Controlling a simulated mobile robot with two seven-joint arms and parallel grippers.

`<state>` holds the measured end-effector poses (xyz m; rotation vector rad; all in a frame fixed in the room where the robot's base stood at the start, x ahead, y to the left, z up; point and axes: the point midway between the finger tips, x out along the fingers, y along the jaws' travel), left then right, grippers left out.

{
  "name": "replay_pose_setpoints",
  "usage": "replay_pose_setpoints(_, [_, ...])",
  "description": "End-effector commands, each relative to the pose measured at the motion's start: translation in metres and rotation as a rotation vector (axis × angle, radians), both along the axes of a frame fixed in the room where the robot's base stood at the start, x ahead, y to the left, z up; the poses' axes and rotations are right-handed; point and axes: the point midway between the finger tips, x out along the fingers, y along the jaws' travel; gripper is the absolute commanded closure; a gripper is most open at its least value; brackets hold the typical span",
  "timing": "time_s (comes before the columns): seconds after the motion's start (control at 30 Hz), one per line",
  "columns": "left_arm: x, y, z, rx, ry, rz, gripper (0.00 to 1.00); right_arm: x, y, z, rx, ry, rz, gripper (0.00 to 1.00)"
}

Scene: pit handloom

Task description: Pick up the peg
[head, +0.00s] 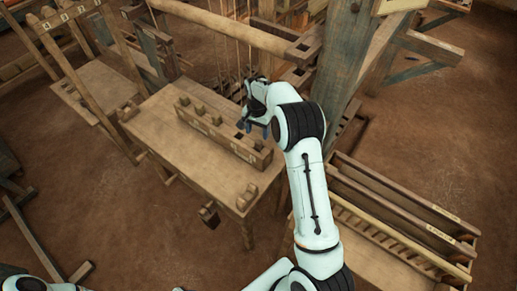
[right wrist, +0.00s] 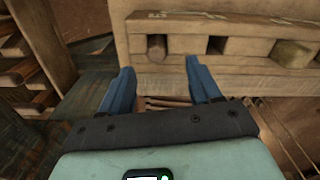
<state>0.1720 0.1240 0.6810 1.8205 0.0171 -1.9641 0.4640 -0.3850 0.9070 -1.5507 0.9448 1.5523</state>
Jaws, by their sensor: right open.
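My right gripper (head: 254,128), with blue fingers, is over the right part of the rack. In the right wrist view the gripper (right wrist: 160,68) is open and empty. A round peg end (right wrist: 157,47) shows in a slot of the rack, just beyond and between the fingertips. Another peg (right wrist: 292,52) sits to the right, past a dark empty slot. My left gripper is out of view.
The wooden table (head: 160,136) has bare room in front of the rack; a small wooden piece (head: 247,195) lies at its right front corner. A thick loom post (head: 340,60) rises close behind my right arm. A slatted wooden rack (head: 400,215) stands to the right.

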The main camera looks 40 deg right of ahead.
Motion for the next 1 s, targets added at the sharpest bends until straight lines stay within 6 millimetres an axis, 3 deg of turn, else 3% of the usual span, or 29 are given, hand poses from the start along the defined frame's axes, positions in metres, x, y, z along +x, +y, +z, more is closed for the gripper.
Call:
replay_pose_setpoints(0.6, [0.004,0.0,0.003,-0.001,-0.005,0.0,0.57,-0.005,-0.003,-0.069,0.0,-0.001,0.001,0.37])
replay_pose_setpoints(0.87, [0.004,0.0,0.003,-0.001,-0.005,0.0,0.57,-0.004,-0.003,-0.073,0.0,-0.004,0.001,0.37])
replay_pose_setpoints(0.9, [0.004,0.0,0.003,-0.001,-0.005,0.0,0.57,-0.004,-0.003,-0.072,0.0,-0.004,0.001,0.41])
replay_pose_setpoints(1.0, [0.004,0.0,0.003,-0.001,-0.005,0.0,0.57,-0.004,-0.003,-0.072,-0.001,-0.003,0.001,0.73])
